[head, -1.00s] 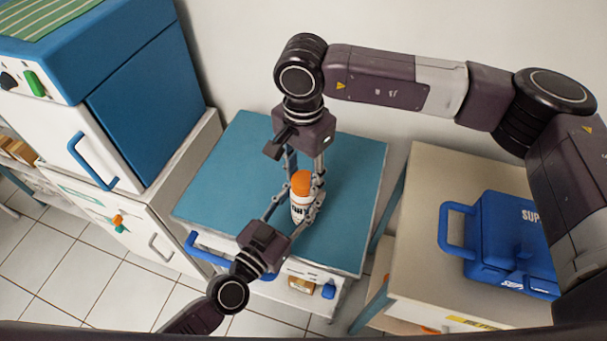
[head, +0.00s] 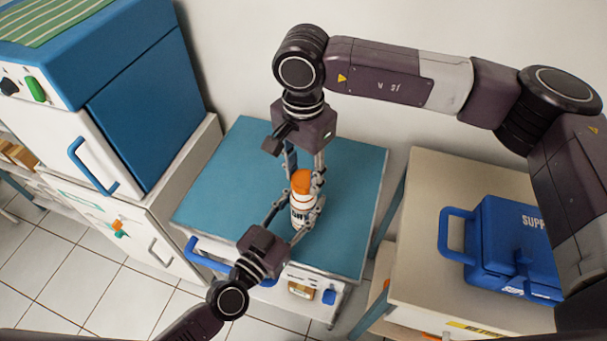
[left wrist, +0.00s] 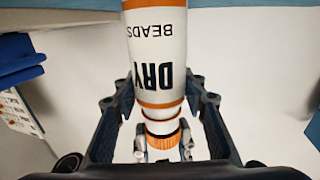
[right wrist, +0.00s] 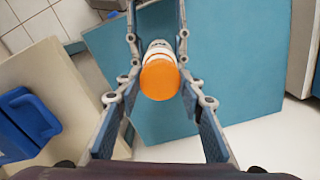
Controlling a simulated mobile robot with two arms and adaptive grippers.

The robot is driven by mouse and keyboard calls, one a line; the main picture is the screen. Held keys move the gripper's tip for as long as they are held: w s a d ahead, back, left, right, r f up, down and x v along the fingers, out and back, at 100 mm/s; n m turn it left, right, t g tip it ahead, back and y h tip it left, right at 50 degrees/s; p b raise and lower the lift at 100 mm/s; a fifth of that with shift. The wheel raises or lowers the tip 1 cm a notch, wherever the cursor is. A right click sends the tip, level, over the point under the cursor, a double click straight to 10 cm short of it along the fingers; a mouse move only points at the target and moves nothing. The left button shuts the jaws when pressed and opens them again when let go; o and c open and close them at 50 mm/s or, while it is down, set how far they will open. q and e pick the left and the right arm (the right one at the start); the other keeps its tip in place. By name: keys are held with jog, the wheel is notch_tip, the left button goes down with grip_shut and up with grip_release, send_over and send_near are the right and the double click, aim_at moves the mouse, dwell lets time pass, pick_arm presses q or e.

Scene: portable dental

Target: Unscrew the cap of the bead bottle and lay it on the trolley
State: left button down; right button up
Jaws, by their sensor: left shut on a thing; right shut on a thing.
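The bead bottle (head: 300,214) is white with dark lettering and an orange cap (head: 301,182). It stands roughly upright over the blue trolley top (head: 235,185); I cannot tell whether its base touches it. My left gripper (head: 290,222) is shut on the bottle's body from the front; the left wrist view shows the label (left wrist: 158,45) between its fingers. My right gripper (head: 306,180) points down from above and is shut on the cap, which shows as an orange disc in the right wrist view (right wrist: 160,80). The cap is on the bottle's neck end; the thread is hidden.
Clear trolley surface lies left and behind the bottle. A beige table (head: 425,215) with a blue case (head: 508,245) stands right. A blue and white cabinet (head: 140,100) stands left. The wall is close behind the trolley.

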aim_at(304, 179)
jog(key=shift+r, duration=2)
pick_arm(q)
jog(key=c, duration=1.1)
grip_release()
jog(key=shift+c, duration=0.2)
